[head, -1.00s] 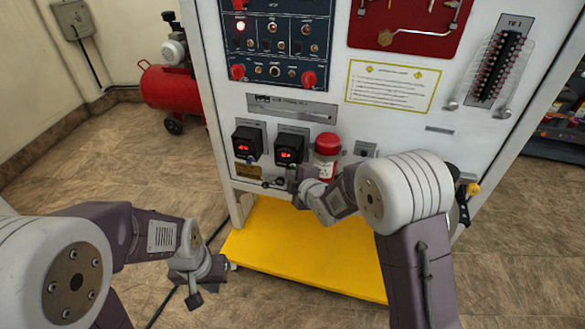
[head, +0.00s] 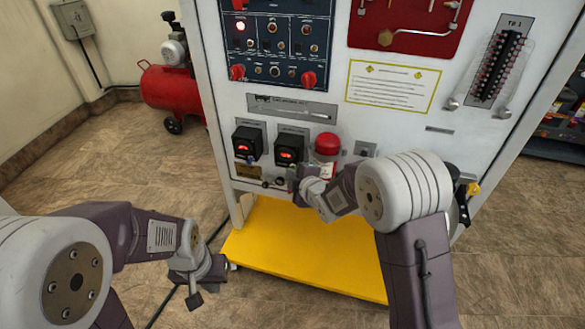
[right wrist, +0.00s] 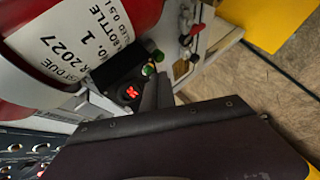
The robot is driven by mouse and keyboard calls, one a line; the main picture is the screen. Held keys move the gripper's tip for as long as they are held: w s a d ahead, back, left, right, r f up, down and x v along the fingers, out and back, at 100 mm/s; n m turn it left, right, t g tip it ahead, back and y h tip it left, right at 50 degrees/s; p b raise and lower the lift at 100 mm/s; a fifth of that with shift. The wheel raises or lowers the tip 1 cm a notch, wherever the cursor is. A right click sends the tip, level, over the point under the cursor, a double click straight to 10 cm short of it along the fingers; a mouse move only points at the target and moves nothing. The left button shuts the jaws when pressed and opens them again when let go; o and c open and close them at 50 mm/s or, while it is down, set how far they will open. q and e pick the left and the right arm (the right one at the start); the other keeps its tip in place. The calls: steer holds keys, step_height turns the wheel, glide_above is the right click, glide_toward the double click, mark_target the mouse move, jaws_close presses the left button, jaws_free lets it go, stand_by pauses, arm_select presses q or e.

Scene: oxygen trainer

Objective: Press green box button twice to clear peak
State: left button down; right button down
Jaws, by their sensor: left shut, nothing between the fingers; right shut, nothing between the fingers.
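Two black display boxes sit low on the white panel, a left box (head: 247,143) and a right box (head: 289,149), each with a lit red display. My right gripper (head: 293,174) is shut and empty, just below the right box. In the right wrist view its dark fingers (right wrist: 155,92) are close to a box with a red display (right wrist: 131,93) and a green button (right wrist: 148,69). Whether they touch the button I cannot tell. A second green knob-like part (right wrist: 158,56) shows just beyond. My left gripper (head: 218,268) is shut and empty, low over the floor, away from the panel.
A red bottle (head: 327,146) stands right beside the right box and my right gripper; it fills the upper left of the right wrist view. A yellow base plate (head: 300,250) lies below the panel. A red compressor (head: 172,88) stands at the left.

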steer(key=shift+w+d, duration=0.1)
steer(key=shift+w, duration=0.25)
stand_by(0.7)
stand_by(0.3)
steer(key=shift+s+a+b, duration=0.25)
steer(key=shift+s+b, duration=0.05)
steer(key=shift+s, duration=0.45)
